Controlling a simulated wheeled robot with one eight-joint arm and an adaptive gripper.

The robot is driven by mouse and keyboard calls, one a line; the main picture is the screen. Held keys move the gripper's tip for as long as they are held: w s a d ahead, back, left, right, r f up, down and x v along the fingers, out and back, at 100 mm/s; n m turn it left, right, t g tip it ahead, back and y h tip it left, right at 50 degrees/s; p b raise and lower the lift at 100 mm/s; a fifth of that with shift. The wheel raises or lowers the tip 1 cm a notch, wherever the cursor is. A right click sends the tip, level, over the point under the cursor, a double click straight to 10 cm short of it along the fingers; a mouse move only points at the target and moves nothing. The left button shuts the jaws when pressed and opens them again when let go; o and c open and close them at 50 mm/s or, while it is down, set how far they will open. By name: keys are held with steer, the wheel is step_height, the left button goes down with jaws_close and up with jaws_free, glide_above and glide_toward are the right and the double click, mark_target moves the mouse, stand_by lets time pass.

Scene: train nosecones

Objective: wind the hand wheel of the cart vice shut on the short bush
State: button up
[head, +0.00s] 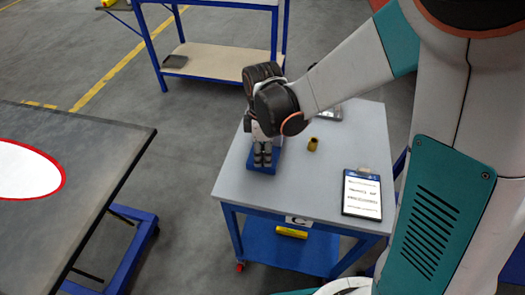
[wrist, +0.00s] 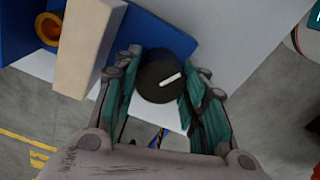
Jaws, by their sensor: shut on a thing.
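The cart vice (head: 266,168) is blue and sits at the left side of the cart top, mostly hidden under my arm. In the wrist view its blue body (wrist: 95,15) and a pale jaw block (wrist: 85,45) show at upper left. The hand wheel (wrist: 162,78) is a dark round knob with a white line pointing right and slightly up. My gripper (wrist: 160,90) is shut on the hand wheel, one teal-padded finger on each side; it also shows in the head view (head: 262,160). An orange-brass ring-shaped bush (wrist: 47,28) shows beside the pale jaw, partly cut off; whether it is gripped cannot be told.
A brass bush (head: 313,144) stands on the grey cart top (head: 285,185), right of the vice. A clipboard (head: 362,194) lies at the front right. A dark table (head: 100,140) stands left across a floor gap. A blue-framed bench (head: 220,60) is behind.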

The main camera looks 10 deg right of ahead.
mark_target(263, 152)
steer(key=m, duration=1.2)
steer(key=shift+m, duration=0.3)
stand_by(0.4)
steer(key=o, duration=1.1)
steer(key=shift+r, duration=0.1)
steer(key=shift+r, duration=3.65)
